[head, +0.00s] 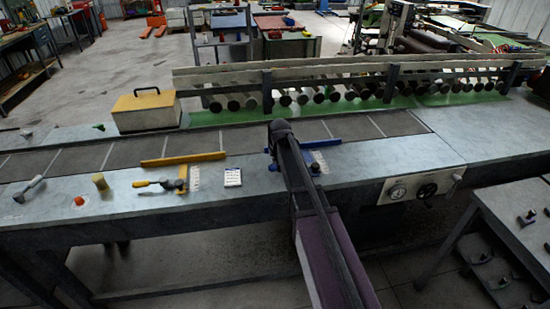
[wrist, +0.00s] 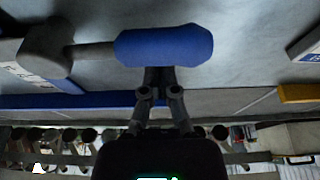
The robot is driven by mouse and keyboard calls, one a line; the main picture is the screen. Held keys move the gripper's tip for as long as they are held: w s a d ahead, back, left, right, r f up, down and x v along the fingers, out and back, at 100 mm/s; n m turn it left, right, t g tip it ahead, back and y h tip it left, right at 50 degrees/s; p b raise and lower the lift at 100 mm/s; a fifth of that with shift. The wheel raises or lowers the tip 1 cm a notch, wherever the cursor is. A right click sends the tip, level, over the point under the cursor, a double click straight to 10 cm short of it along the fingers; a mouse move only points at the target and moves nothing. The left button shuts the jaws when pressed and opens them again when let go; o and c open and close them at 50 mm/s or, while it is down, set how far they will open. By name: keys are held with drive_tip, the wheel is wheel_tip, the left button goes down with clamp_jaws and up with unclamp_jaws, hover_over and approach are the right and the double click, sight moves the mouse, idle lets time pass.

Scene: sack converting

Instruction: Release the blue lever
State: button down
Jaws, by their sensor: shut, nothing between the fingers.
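The blue lever's handle (wrist: 165,45) is a thick blue grip on a grey rod that runs left to a grey pivot block (wrist: 46,48) in the wrist view. My gripper (wrist: 159,76) is shut and empty, with its fingertips right at the handle's edge. I cannot tell whether they touch it. In the head view my arm hides most of the lever and the gripper. A blue guide bar (head: 322,144) shows beside my arm there, with a white scale plate (head: 320,161) in front of it.
A yellow guide bar (head: 184,159) with a yellow-handled lever (head: 146,183) lies to the left. A white card (head: 232,178) lies between them and my arm. A row of rollers (head: 320,95) stands behind the belt (head: 90,157). A panel with a gauge and handwheel (head: 412,188) is at the right front.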

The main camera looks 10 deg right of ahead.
drive_tip(key=shift+s, duration=0.35)
idle(0.3)
drive_tip(key=shift+s+a, duration=0.1)
drive_tip(key=shift+a, duration=0.2)
